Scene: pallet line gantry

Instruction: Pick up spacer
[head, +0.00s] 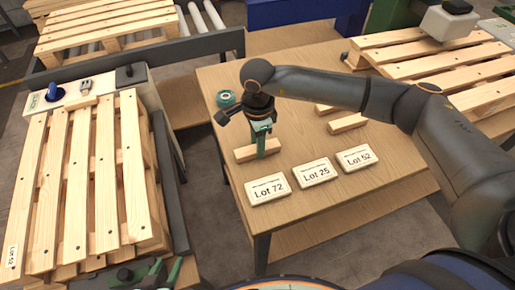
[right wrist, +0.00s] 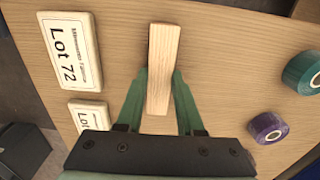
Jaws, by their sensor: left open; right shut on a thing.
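A pale wooden spacer (head: 243,155) is at the left part of the wooden table, behind the Lot 72 plate. My right gripper (head: 262,150) points down over it, its green fingers shut on the spacer's two sides. In the right wrist view the spacer (right wrist: 164,55) lies between the fingertips (right wrist: 160,78). I cannot tell whether it touches the table. Two more spacers lie on the table, a nearer one (head: 347,123) and a farther one (head: 325,109) partly behind my right arm. My left gripper (head: 143,273) is open and empty at the bottom left, partly cut off.
Plates marked Lot 72 (head: 268,189), Lot 25 (head: 316,171) and Lot 52 (head: 356,159) lie along the table's (head: 300,135) near side. A teal tape roll (head: 226,98) and a purple roll (right wrist: 268,128) are close by. Wooden pallets stand left (head: 75,185) and right (head: 430,60).

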